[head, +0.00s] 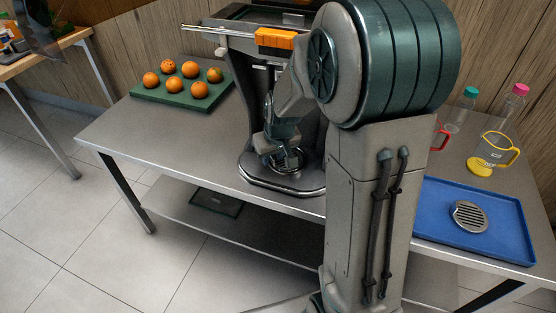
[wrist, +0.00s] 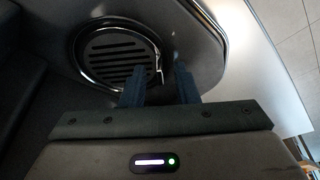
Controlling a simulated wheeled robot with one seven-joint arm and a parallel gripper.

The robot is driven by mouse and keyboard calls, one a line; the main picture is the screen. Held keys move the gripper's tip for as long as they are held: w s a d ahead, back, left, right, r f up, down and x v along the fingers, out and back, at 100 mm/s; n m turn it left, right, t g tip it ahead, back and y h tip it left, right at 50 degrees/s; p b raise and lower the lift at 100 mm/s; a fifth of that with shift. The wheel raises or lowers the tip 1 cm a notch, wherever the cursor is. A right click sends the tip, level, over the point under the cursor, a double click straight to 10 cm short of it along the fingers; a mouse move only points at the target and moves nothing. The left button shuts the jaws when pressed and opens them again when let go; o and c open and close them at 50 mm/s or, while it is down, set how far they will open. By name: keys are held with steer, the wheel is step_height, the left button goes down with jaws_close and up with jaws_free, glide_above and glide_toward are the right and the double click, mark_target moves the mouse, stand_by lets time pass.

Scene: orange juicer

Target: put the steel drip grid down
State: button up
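A round slotted grid (wrist: 112,50) lies flat inside a shiny ring on the juicer's base in the wrist view. A thin bright tab (wrist: 158,66) stands at the ring's right side. My gripper (wrist: 160,72) has its two dark fingers apart at the near right edge of the ring, with the tab showing between their tips. I see nothing clamped between them. In the head view my gripper is low over the front of the juicer (head: 262,178), partly hidden by my arm. A second round slotted steel disc (head: 468,216) lies on the blue tray (head: 438,197).
A green board (head: 146,97) with several oranges is on the table's left. A yellow-handled jug (head: 490,148) and bottles (head: 467,100) stand behind the tray. The juicer's body rises close around my gripper. The tabletop (head: 190,140) left of the juicer is clear.

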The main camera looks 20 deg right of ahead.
steer(key=shift+r, duration=0.5)
steer(key=s+r+m+g, duration=0.1)
steer(key=s+r, duration=0.3)
steer(key=s, duration=0.6)
steer(key=s+r+p, duration=0.1)
steer(key=s+r, duration=0.4)
steer(key=s, duration=0.5)
steer(key=shift+s+d+m+g, duration=0.25)
steer(key=shift+m+g, duration=0.15)
steer(key=shift+r+p, duration=0.1)
steer(key=shift+p, duration=0.25)
